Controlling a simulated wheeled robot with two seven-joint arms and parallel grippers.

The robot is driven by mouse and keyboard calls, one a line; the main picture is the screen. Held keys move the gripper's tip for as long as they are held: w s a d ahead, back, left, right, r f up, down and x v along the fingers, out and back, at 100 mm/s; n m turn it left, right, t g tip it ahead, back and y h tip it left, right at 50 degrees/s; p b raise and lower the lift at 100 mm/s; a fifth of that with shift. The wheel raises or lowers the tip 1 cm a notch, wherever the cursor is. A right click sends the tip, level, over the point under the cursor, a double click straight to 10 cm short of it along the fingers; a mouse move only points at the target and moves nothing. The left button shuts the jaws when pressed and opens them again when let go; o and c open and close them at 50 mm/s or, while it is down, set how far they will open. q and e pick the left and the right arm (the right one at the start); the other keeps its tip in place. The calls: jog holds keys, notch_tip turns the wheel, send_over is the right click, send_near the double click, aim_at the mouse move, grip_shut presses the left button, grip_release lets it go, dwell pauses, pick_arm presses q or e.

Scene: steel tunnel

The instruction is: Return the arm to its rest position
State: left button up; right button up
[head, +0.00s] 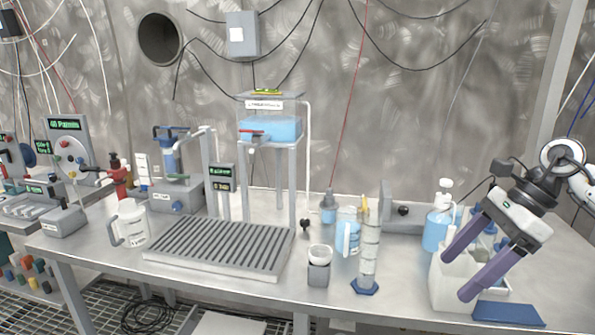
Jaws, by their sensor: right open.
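My right gripper (470,262) comes in from the right with its two purple fingers spread apart. It is open with nothing between the fingers. The fingers point down and to the left, in front of or over a white box-like holder (450,290) at the right end of the steel table. From this view I cannot tell whether the fingers touch the holder. My left gripper is not in view.
On the steel table (100,258) near the gripper stand a graduated cylinder (369,255), a blue-liquid bottle (436,232) and a blue pad (507,313). A slatted grey tray (220,248), a white jug (132,224) and a tank stand (270,130) are further left.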

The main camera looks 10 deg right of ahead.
jog(key=a+f+m+t+y, duration=0.2)
jog(key=a+m+y, duration=0.2)
jog(key=a, duration=0.5)
jog(key=w+a+f+m+t+y, duration=0.15)
jog(key=a+m+y, duration=0.3)
jog(key=a, duration=0.55)
jog(key=a+f+m+t+y, duration=0.3)
jog(key=a+m, duration=0.2)
jog(key=a, duration=0.4)
jog(key=s+d+f+m+t+h, duration=0.25)
jog(key=f+m+h, duration=0.45)
jog(key=m, duration=0.5)
jog(key=s+d+f+m+t+h, duration=0.2)
jog(key=f+m+t+h, duration=0.25)
jog(key=f+m, duration=0.6)
jog(key=s+f+m+g+h, duration=0.3)
jog(key=s+f+m+g, duration=0.4)
jog(key=s+f+m, duration=0.4)
jog(key=s+f, duration=0.2)
jog(key=s, duration=0.4)
jog(key=shift+d+f, duration=0.15)
jog(key=shift+f, duration=0.2)
